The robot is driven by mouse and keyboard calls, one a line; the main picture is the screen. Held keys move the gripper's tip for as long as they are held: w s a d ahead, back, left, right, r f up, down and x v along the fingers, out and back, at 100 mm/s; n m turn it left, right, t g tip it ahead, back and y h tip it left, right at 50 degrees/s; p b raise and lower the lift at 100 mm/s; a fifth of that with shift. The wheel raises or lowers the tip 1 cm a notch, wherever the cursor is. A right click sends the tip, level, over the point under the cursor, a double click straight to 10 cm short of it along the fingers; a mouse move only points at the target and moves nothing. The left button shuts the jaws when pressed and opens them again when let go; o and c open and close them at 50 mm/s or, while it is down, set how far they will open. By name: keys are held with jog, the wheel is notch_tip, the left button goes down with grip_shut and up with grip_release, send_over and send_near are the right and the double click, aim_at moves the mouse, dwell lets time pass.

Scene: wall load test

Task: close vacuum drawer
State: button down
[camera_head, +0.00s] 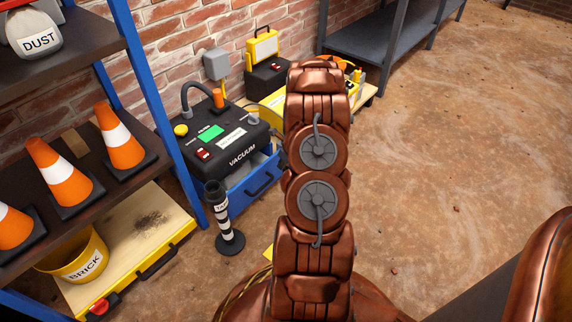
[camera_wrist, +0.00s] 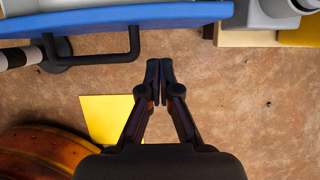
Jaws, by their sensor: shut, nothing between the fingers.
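In the head view my arm hides my gripper.
A striped black-and-white post (camera_head: 226,222) stands on the floor just in front of the drawer's left side. A blue-framed shelf (camera_head: 160,95) with orange cones is at left. A yellow patch (camera_wrist: 108,117) lies on the floor. Open floor spreads to the right.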

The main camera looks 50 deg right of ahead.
aim_at(272, 165)
jog(key=shift+w+r+b, duration=0.15)
jog(key=shift+w+b, duration=0.35)
jog(key=shift+w, duration=1.2)
jog(key=shift+r, duration=0.1)
